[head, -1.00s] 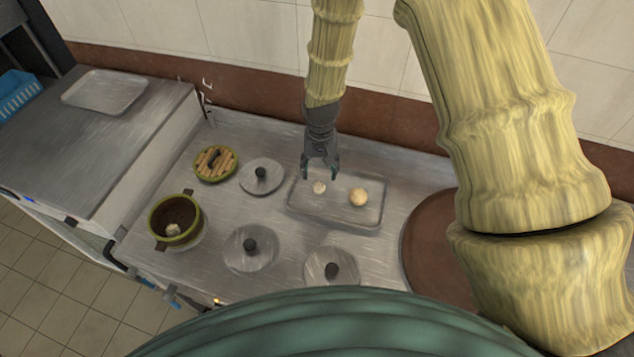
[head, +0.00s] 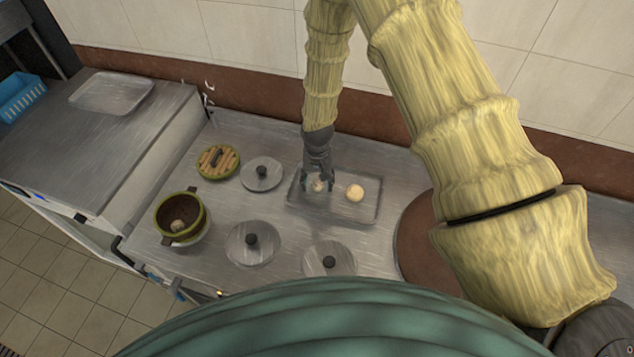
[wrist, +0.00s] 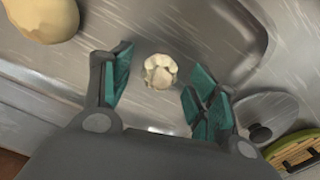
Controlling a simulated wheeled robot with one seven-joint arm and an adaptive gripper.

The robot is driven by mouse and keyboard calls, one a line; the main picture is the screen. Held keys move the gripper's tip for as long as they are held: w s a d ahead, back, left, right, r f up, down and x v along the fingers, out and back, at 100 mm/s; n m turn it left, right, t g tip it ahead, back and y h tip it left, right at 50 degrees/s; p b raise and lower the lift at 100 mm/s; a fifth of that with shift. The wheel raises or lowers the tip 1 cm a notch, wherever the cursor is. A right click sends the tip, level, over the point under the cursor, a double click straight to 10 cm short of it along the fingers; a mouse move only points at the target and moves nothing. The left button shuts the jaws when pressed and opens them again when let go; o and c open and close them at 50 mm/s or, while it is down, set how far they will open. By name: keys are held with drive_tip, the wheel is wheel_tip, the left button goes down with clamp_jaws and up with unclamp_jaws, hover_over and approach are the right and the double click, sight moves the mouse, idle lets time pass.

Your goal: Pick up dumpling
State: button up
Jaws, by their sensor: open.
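A small pale pleated dumpling (wrist: 160,71) lies on the metal tray (wrist: 215,22). In the wrist view it sits just beyond and between the open green-padded fingers of my gripper (wrist: 158,92). In the head view my gripper (head: 318,186) is low over the left part of the tray (head: 340,211), and the dumpling (head: 318,186) is partly hidden by the fingers. The gripper holds nothing.
A larger round bun (head: 354,193) lies on the tray right of the dumpling. Lids with black knobs (head: 262,174) (head: 252,243) (head: 329,259) and a wooden-slatted lid (head: 217,162) lie around the tray. The wall (head: 400,95) stands behind the counter.

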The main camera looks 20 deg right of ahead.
drive_tip(key=shift+s+f, duration=0.1)
drive_tip(key=shift+s, duration=0.1)
drive_tip(key=shift+w+f, duration=0.1)
drive_tip(key=shift+f, duration=0.05)
drive_tip(key=c, duration=1)
drive_tip(key=shift+o, duration=0.2)
drive_tip(key=shift+r, duration=0.2)
